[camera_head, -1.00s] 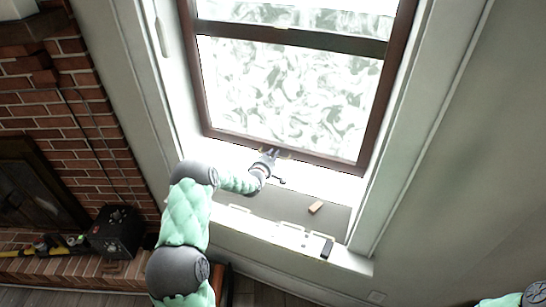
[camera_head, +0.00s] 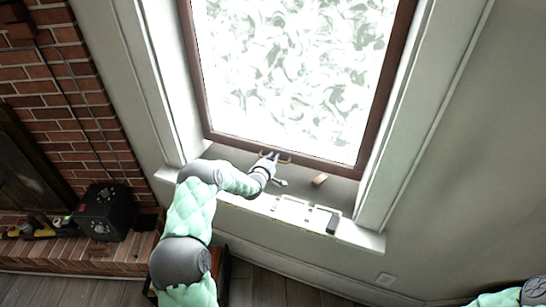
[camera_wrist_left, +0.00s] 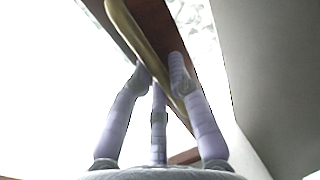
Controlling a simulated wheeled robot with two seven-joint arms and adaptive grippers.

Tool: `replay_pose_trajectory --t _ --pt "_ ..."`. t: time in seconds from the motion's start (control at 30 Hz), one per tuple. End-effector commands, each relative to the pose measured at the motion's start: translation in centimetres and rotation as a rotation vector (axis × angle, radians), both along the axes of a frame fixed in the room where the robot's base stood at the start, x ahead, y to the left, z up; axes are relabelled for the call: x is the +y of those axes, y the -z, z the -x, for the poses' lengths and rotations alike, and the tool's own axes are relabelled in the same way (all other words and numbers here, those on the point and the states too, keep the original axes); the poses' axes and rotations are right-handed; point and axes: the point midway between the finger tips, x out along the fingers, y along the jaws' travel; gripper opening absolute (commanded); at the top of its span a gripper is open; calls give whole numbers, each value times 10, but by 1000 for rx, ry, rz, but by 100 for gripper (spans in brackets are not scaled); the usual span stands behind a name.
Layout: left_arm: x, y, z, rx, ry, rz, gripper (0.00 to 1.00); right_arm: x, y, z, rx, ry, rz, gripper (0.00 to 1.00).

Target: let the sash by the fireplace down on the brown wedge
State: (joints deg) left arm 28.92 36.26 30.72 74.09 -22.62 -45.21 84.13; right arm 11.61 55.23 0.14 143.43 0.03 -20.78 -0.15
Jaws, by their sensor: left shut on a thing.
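The sash (camera_head: 240,142) is a brown-framed window with patterned glass, in the head view. Its bottom rail hangs low over the sill. My left gripper (camera_head: 270,158) is shut on the brass handle of that rail. In the left wrist view the fingers (camera_wrist_left: 160,82) close about the brass handle (camera_wrist_left: 140,38), with the brown rail (camera_wrist_left: 155,22) behind it. The brown wedge (camera_head: 319,180) lies on the sill, right of my left gripper and close under the rail. I cannot tell whether rail and wedge touch. My right gripper is out of view; only part of my right arm shows.
A dark object (camera_head: 331,226) sits at the right front of the white sill (camera_head: 350,232). Left are the brick fireplace (camera_head: 85,100) and a black box (camera_head: 107,212) on its brick ledge. The pale wall (camera_head: 460,170) on the right is clear.

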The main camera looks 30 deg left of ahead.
Motion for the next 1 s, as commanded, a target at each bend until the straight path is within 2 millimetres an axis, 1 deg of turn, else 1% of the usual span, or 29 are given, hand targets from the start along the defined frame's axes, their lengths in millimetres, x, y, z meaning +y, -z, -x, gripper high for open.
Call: replay_pose_trajectory --t 0.03,0.23,0.43,0.83,0.87,0.9,0.93,0.97,1.0 --pt "-3 22 3 16 2 7 0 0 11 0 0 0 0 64" --pt "-2 43 3 15 2 6 0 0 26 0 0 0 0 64" --pt "-2 51 3 15 2 6 0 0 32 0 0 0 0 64" --pt "-3 54 4 19 2 8 0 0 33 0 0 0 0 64" --pt "-3 54 4 19 2 8 21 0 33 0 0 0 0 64" --pt "-3 54 4 19 2 9 32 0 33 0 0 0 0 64" --pt "-3 54 4 19 2 9 41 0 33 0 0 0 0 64" --pt "-3 54 4 19 3 9 43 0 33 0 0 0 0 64" --pt "-3 54 4 19 3 8 43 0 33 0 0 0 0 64"
